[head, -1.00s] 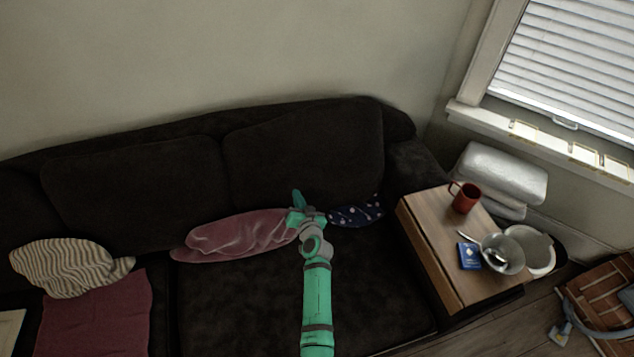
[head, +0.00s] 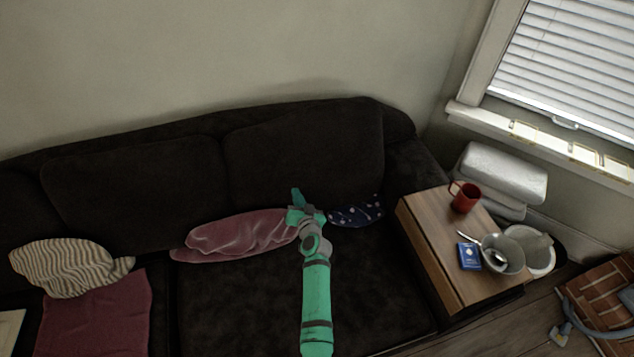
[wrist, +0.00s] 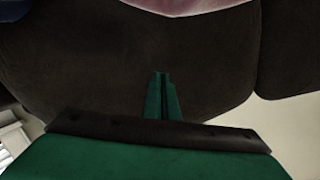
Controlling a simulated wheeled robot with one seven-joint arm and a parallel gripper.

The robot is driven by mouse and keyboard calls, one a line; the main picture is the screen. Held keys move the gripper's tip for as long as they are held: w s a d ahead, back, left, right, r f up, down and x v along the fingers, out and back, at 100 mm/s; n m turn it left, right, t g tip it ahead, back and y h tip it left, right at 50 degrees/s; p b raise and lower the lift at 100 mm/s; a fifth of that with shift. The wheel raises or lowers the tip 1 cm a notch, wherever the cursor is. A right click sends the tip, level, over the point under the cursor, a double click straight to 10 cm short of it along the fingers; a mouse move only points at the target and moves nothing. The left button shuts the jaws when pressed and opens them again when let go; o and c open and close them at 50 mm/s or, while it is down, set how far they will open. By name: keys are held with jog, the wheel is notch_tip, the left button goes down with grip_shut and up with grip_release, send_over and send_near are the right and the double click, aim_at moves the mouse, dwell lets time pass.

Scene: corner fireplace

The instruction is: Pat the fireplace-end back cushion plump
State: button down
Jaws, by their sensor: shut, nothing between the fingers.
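The right-hand back cushion (head: 305,150) of the dark sofa stands upright against the backrest, on the side towards the brickwork. It looks broad and smooth. In the wrist view the same dark cushion (wrist: 215,65) fills most of the picture. My gripper (head: 296,193) is in front of this cushion's lower part, and its fingertips point at it. In the wrist view my gripper (wrist: 162,76) is shut and empty, with its fingers together against the dark cloth. I cannot tell whether the tips touch the cushion.
A pink pillow (head: 235,237) and a navy patterned pillow (head: 358,213) lie on the seat either side of my gripper. Another back cushion (head: 130,190) is to the left. A wooden side table (head: 430,235) with a red mug (head: 466,198) and bowl stands right; brickwork (head: 605,295) lies beyond.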

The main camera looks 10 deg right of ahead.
jog(key=shift+w, duration=0.7)
send_near(318, 181)
jog(key=shift+x, duration=2.15)
jog(key=shift+a, duration=0.2)
jog(key=shift+x, duration=1.15)
jog(key=shift+d, duration=0.15)
jog(key=shift+s+d+r, duration=0.15)
jog(key=shift+d, duration=2.1)
jog(key=shift+s+d+r, duration=0.1)
jog(key=shift+s+d, duration=0.05)
jog(key=shift+d, duration=2.15)
jog(key=shift+w, duration=0.15)
